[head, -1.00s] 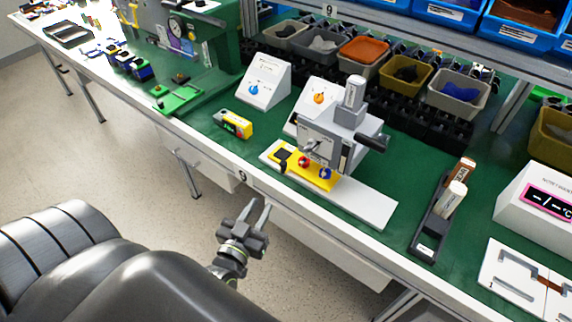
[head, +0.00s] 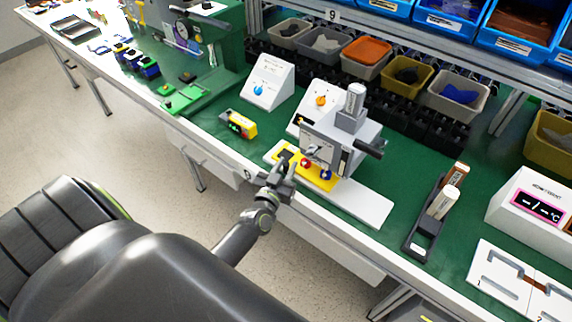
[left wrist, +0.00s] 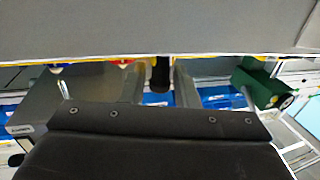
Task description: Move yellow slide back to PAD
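The yellow slide (head: 318,178) lies on a long white base (head: 362,204) under a grey press-like fixture (head: 325,146). My left gripper (head: 284,168) is at that left end, by the front edge of the base. Its fingers look apart, with the black handle between them in the left wrist view; contact cannot be told. PAD lettering is not readable. My right gripper is not in view.
A yellow-and-black device (head: 238,125) stands left of the base. Two white dial boxes stand behind, one with a blue knob (head: 258,90). Bins line the back.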

